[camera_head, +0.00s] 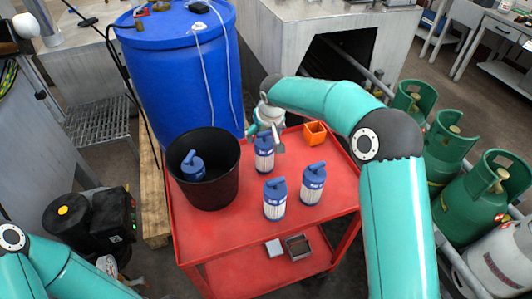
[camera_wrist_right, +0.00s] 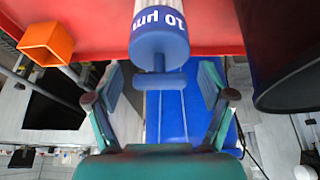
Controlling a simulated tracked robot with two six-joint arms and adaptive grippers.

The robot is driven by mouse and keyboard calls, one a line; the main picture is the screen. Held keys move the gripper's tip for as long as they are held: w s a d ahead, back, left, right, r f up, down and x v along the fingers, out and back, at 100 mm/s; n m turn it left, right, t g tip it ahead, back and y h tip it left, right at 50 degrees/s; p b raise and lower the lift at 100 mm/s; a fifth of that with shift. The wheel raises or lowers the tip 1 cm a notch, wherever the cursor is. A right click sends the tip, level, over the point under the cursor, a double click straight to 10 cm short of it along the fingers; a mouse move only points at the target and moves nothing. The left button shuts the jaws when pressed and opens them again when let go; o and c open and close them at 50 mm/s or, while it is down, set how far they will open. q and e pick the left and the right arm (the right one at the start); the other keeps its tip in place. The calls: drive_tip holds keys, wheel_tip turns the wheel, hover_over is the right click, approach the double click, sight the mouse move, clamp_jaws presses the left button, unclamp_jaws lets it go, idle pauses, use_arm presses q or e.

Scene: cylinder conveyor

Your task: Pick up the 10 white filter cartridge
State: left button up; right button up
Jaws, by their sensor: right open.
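A white filter cartridge with a blue cap (camera_head: 264,161) stands upright at the back of the red cart. In the right wrist view the cartridge (camera_wrist_right: 158,45) shows "10" and more lettering, upside down, on its cap. My right gripper (camera_head: 265,137) is open at this cartridge's top. In the right wrist view its fingers (camera_wrist_right: 160,82) are spread to both sides of the cap's knob, with gaps. Two similar cartridges stand nearer the front, one at centre (camera_head: 274,206) and one to its right (camera_head: 312,190). Only my left arm's links show at the lower left; its gripper is out of view.
A black bucket (camera_head: 220,190) on the red cart (camera_head: 225,240) holds another blue-capped cartridge (camera_head: 193,166). A small orange box (camera_head: 315,134) sits at the cart's back right. A blue barrel (camera_head: 180,70) stands behind. Green gas cylinders (camera_head: 450,145) stand at right.

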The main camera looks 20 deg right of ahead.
clamp_jaws()
idle(0.4)
drive_tip(key=shift+r, duration=0.15)
